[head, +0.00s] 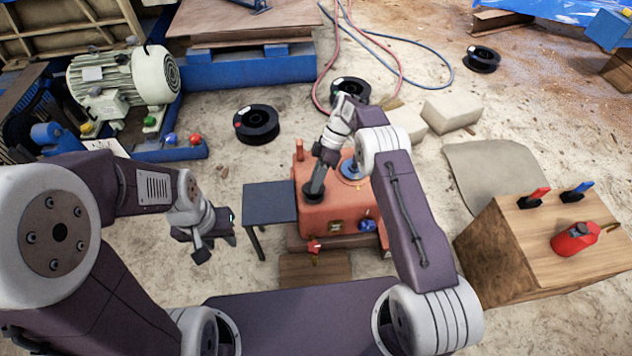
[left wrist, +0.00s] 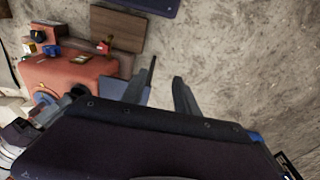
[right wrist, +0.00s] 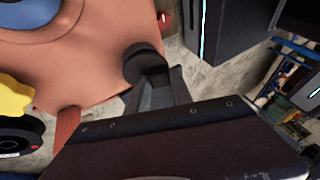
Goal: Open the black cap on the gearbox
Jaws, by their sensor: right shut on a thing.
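The gearbox (head: 338,211) is an orange-red housing in the middle of the head view; its top fills the upper left of the right wrist view (right wrist: 85,65). The round black cap (head: 311,194) is on the gearbox top near its left side. My right gripper (head: 316,188) reaches down from above and is shut on the cap. In the right wrist view the cap (right wrist: 142,60) shows at the fingertips (right wrist: 150,78), which partly hide it. My left gripper (head: 205,248) is open and empty, left of the gearbox; its spread fingers show in the left wrist view (left wrist: 167,85).
A small dark table (head: 270,202) stands directly left of the gearbox. A blue round part (head: 350,168) is on the gearbox top. A wooden crate (head: 545,240) with a red can (head: 575,238) stands at the right. Black spools (head: 257,124) and pale blocks (head: 453,112) lie behind.

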